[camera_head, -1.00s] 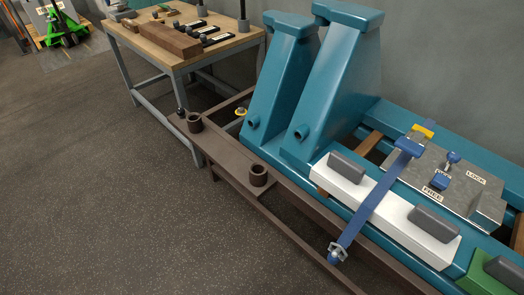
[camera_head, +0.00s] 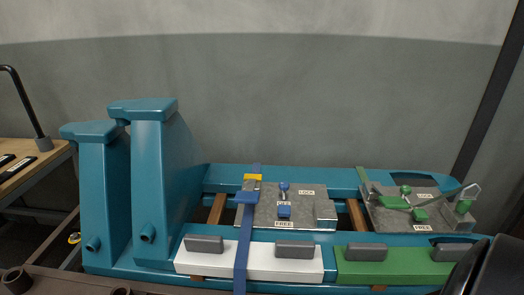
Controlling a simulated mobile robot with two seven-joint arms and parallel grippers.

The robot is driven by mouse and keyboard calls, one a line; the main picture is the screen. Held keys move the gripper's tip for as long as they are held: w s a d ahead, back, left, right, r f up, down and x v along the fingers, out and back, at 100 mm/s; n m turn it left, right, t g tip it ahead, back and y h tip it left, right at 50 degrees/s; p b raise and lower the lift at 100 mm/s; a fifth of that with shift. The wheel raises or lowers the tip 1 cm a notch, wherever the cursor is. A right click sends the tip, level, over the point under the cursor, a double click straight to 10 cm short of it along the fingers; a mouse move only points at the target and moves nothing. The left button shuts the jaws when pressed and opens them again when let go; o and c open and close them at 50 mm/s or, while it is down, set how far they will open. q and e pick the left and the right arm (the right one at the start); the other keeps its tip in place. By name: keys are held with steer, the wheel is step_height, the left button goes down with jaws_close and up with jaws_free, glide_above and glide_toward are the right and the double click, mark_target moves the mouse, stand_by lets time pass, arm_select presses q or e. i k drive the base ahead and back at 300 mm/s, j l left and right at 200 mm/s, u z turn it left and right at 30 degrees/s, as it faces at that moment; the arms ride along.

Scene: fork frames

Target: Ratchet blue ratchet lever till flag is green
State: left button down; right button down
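Right of the lever, a grey metal plate (camera_head: 258,213) carries LOCK and FREE labels. On it are a small upright blue-topped knob (camera_head: 284,187) and a blue block (camera_head: 284,212) near the FREE label.
A tall teal frame (camera_head: 155,190) stands left of the lever. On the right, a similar grey plate (camera_head: 390,220) has green levers (camera_head: 392,203) above a green block (camera_head: 375,266). A wooden workbench (camera_head: 35,165) is at the far left. A grey wall is behind.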

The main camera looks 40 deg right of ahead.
mark_target(248, 195)
steer(key=z, duration=1)
steer(key=i+j+z, duration=0.15)
steer(key=i+j, duration=0.15)
steer(key=i+j+z, duration=0.15)
steer(key=j, duration=0.35)
steer(key=i, duration=0.1)
